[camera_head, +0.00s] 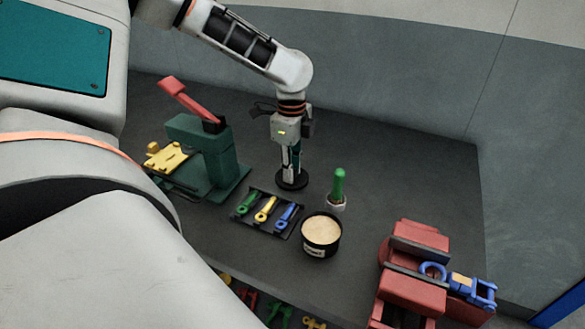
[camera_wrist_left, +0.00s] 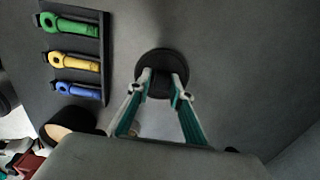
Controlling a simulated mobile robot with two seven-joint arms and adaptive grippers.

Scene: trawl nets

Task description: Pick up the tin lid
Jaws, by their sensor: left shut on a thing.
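The tin lid (camera_head: 284,185) is a flat black disc below my left gripper (camera_head: 291,173). In the left wrist view the lid (camera_wrist_left: 162,57) lies between and just beyond the fingertips of the left gripper (camera_wrist_left: 161,82). The fingers are shut on a dark raised part at the lid's middle. I cannot tell whether the lid touches the bench or hangs just above it. The open tin (camera_head: 321,247), black with a cream filling and a pale label, stands in front and to the right of the lid. My right gripper is not in view.
A black tray (camera_head: 247,226) with green, yellow and blue shackle-like pieces lies left of the tin. A green tool with a red lever (camera_head: 195,150) stands farther left. A green-handled item (camera_head: 339,187) stands behind the tin. A red vise (camera_head: 412,285) is at right.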

